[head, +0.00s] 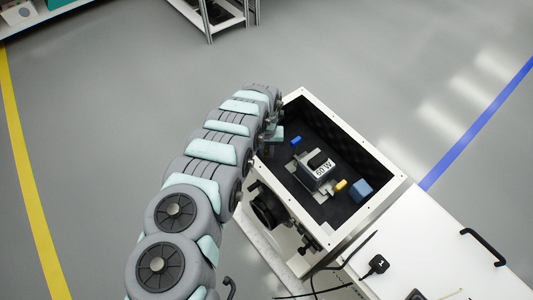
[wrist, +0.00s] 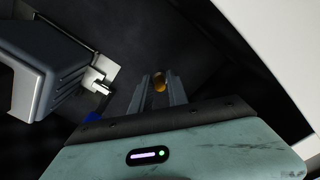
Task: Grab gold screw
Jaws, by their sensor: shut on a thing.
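A gold screw (wrist: 159,83) shows in the wrist view between the fingertips of my gripper (wrist: 159,92), which is shut on it. The screw's lower part is hidden by the fingers. In the head view my gripper (head: 272,140) is at the upper left inside edge of the open box (head: 357,143). The arm hides the fingertips and the screw there. Whether the screw touches a surface I cannot tell.
A grey device with a white label (head: 315,173) sits mid-box. A small blue piece (head: 296,141) lies near my gripper. A yellow piece (head: 341,185) and a blue block (head: 361,190) lie on the device's far side. The box walls stand close around.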

